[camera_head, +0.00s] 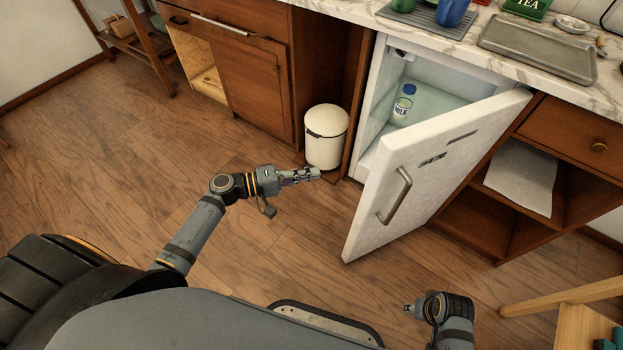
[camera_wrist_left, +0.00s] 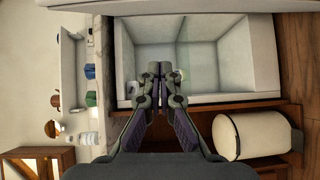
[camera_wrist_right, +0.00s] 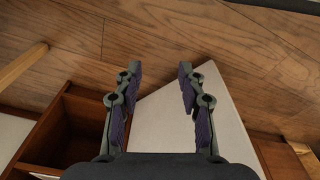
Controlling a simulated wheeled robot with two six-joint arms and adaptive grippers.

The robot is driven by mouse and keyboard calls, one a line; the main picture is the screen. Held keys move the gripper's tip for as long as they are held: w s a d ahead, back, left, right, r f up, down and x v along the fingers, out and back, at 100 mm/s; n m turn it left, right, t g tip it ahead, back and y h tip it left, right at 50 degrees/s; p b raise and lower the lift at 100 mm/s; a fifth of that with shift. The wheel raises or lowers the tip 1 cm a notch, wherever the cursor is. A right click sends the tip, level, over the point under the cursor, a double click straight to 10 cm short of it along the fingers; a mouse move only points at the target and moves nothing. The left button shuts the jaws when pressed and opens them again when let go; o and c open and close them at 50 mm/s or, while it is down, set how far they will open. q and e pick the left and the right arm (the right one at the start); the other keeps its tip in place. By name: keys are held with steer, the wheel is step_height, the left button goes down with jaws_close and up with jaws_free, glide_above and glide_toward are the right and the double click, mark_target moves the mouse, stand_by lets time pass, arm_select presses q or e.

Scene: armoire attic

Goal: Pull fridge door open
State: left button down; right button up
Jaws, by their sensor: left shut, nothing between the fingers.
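The white fridge (camera_head: 375,110) stands under the counter with its door (camera_head: 440,170) swung part way open, hinged at the right. The door's grey bar handle (camera_head: 396,196) faces the room. A milk bottle (camera_head: 402,108) stands inside. My left gripper (camera_head: 318,173) is shut and empty, left of the door's free edge and apart from it. In the left wrist view its fingertips (camera_wrist_left: 160,70) meet in front of the open fridge interior (camera_wrist_left: 200,60). My right gripper (camera_head: 408,308) is low, in front of the door; in the right wrist view its fingers (camera_wrist_right: 156,75) are apart, with the door (camera_wrist_right: 185,120) beyond.
A white bin (camera_head: 326,136) stands left of the fridge, close to my left gripper. A wooden stool or table (camera_head: 575,315) is at the lower right. The marble counter (camera_head: 470,55) holds a tray (camera_head: 537,50). Floor at the left is clear.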

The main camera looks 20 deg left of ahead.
arm_select(q)
steer(key=w+d+r+h, duration=0.1)
steer(key=d, duration=1)
steer(key=shift+d+r+m+g, duration=0.3)
steer(key=shift+r, duration=0.1)
arm_select(e)
steer(key=shift+w+a, duration=0.15)
steer(key=shift+a, duration=0.05)
